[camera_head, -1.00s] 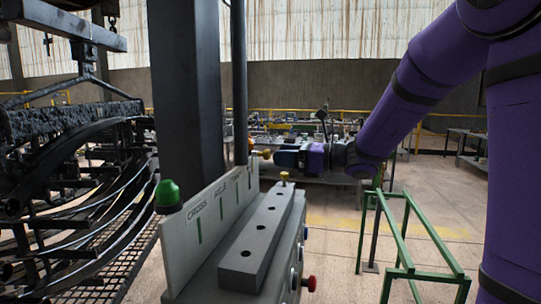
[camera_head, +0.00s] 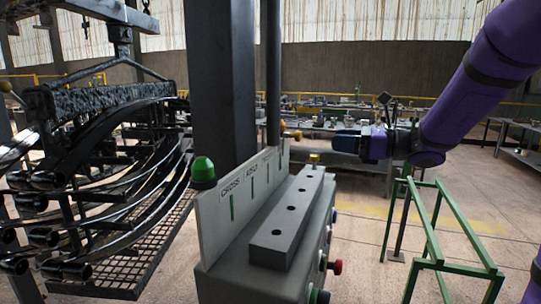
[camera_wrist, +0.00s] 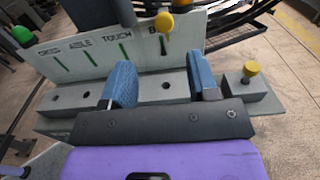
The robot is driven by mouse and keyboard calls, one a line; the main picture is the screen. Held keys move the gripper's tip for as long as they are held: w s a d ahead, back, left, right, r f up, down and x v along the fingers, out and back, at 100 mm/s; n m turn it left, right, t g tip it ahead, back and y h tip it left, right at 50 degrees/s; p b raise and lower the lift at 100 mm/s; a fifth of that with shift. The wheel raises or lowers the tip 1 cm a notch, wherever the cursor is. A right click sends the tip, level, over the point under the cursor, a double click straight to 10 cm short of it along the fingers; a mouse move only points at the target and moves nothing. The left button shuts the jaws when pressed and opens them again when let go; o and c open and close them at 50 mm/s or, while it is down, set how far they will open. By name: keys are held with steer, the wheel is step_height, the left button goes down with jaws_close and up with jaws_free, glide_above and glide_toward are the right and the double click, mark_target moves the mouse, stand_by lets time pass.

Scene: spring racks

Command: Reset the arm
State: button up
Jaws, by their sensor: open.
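My purple arm (camera_head: 463,100) reaches in from the right in the head view. My gripper (camera_head: 340,143) is held out to the left, above and behind the grey control box. In the wrist view my gripper (camera_wrist: 162,75) is open, with two blue fingers apart and nothing between them. Beyond the fingers is the grey block with holes (camera_wrist: 68,97) in front of the labelled white panel (camera_wrist: 100,50). The fingertips look apart from the block, though the exact gap cannot be told.
The control box (camera_head: 235,265) carries a green knob (camera_head: 203,169), a yellow-topped peg (camera_head: 315,158) and a red side button (camera_head: 337,267). A rack of curved springs (camera_head: 100,170) stands left, a dark column (camera_head: 222,80) behind. A green frame (camera_head: 430,235) stands right on the floor.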

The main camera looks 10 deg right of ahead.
steer(key=s+a+f+n+g+h, duration=0.2)
steer(key=s+a+n+g+h, duration=0.15)
steer(key=s+n, duration=0.4)
steer(key=s+a+f+n+g+h, duration=0.1)
steer(key=s+a+n+g+h, duration=0.25)
steer(key=s+n, duration=0.4)
steer(key=s+d+n+t+h, duration=0.1)
steer(key=s+d+n+h, duration=0.2)
steer(key=s+n+h, duration=0.1)
steer(key=s+d+f+n+t+h, duration=0.1)
steer(key=s+d+n+h, duration=0.2)
steer(key=s, duration=0.4)
steer(key=n+h, duration=0.1)
steer(key=n, duration=0.1)
steer(key=shift+s+d+n, duration=0.2)
steer(key=shift+d+n, duration=0.05)
steer(key=shift+n, duration=0.05)
